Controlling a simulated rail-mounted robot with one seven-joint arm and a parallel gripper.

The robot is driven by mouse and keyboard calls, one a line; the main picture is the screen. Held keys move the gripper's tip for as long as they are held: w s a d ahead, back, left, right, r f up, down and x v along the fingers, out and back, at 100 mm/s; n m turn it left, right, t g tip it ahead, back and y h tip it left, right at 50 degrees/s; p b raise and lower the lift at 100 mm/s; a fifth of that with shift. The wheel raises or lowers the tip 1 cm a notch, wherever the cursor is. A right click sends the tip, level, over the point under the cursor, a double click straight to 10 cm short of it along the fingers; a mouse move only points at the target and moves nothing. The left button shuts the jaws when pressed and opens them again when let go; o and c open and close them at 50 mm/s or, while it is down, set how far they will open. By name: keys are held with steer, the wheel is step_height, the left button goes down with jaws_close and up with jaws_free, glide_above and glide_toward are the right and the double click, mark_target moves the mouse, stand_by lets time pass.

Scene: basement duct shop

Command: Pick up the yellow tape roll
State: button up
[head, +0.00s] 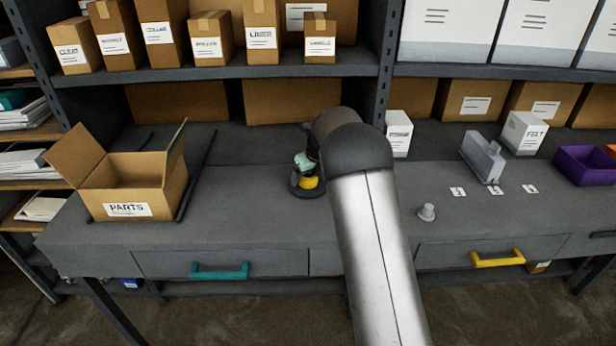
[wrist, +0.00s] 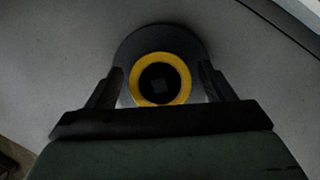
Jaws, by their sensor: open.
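The yellow tape roll (head: 308,183) is on the grey workbench left of my arm in the head view, with a dark round shape (head: 308,194) under it. In the wrist view the roll (wrist: 184,91) shows as a yellow ring with a dark centre, over a larger dark grey disc (wrist: 137,45). My gripper (wrist: 162,74) is open, with one finger on each side of the roll. Gaps seem to show between fingers and ring. In the head view my gripper (head: 305,170) is close above the roll and partly hidden by my arm.
An open cardboard PARTS box (head: 127,193) stands left on the bench (head: 240,215). A shelf (head: 235,71) of boxes runs above the bench.

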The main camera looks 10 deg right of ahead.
steer(key=c, duration=1.1)
